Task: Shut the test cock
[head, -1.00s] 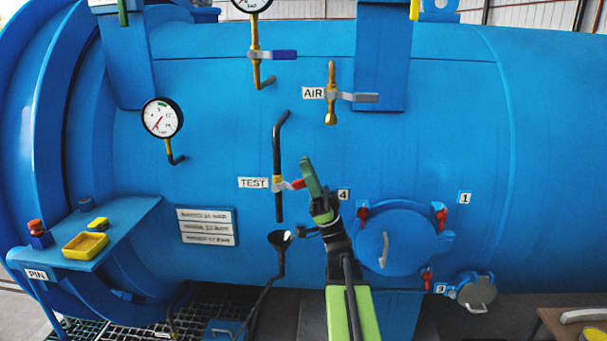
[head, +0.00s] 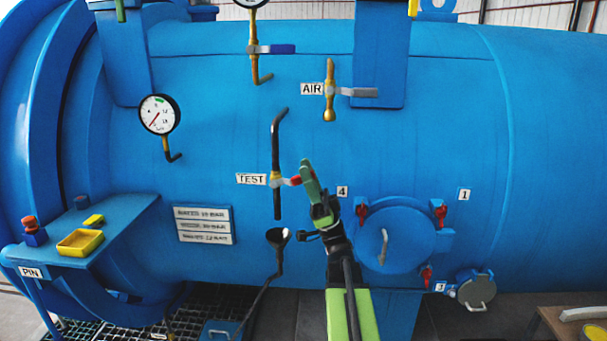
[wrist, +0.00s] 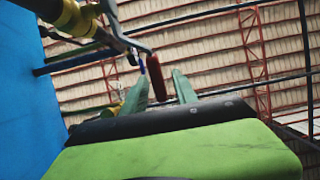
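The test cock (head: 276,181) sits on a dark vertical pipe beside the TEST label (head: 251,179). Its lever points right, across the pipe, and ends in a red grip (head: 295,181). My gripper (head: 307,164) is at the lever's right end, its green fingers tilted up and left. In the wrist view the red grip (wrist: 156,76) stands between the two parted fingers of my gripper (wrist: 163,80), with a gap visible on the right side. Whether a finger touches the grip I cannot tell. In the head view the fingers partly hide the lever's end.
A black funnel (head: 278,236) stands below the test pipe. The AIR valve (head: 330,92) with a grey lever is above right. A round hatch (head: 398,238) with red clamps is right of my arm. A pressure gauge (head: 159,115) and a shelf with a yellow tray (head: 80,242) are at left.

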